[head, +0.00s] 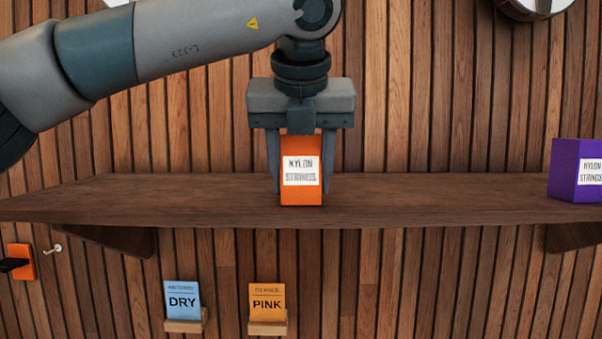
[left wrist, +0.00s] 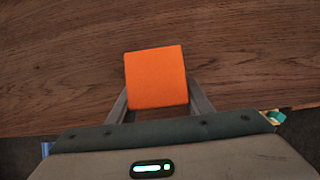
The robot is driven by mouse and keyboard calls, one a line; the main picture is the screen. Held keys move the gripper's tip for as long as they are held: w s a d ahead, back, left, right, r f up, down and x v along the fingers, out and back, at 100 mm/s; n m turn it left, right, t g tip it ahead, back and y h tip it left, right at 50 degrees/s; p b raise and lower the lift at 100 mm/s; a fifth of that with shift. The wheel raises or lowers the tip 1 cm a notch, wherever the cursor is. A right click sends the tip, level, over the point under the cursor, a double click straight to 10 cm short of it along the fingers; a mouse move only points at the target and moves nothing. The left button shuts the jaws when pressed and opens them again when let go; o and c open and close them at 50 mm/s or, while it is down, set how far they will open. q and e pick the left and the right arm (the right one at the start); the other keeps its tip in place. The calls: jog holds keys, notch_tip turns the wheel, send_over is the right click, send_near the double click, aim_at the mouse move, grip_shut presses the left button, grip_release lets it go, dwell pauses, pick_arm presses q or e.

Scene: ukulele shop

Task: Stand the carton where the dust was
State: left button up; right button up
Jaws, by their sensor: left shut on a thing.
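An orange carton (head: 301,192) labelled NYLON STRINGS is upright at the middle of the brown wooden shelf (head: 420,200). My left gripper (head: 301,185) comes down from above with a finger on each side of the carton and is shut on it. The carton's base appears at the shelf surface; I cannot tell whether it touches. In the left wrist view the carton's orange top (left wrist: 156,77) sits between the fingers over the shelf (left wrist: 60,70). No dust shows on the visible shelf. My right gripper is not in view.
A purple carton (head: 575,172), also labelled NYLON STRINGS, stands at the shelf's right end. Below the shelf, a blue DRY card (head: 182,299) and an orange PINK card (head: 267,302) sit in small wall holders. The shelf is clear on both sides of the orange carton.

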pick_arm(q)
jog(key=shift+f, duration=0.15)
jog(key=o, duration=1.1)
jog(key=shift+r, duration=0.2)
jog(key=shift+s+r+b, duration=0.25)
jog(key=shift+r+b, duration=0.05)
jog(key=shift+r, duration=0.1)
jog(key=b+v, duration=0.2)
jog(key=v, duration=0.7)
jog(key=shift+s+r+b, duration=0.15)
jog(key=shift+r+b, duration=0.1)
jog(key=shift+b, duration=0.15)
jog(key=shift+s+r, duration=0.4)
jog(key=shift+r, duration=0.25)
jog(key=shift+f, duration=0.1)
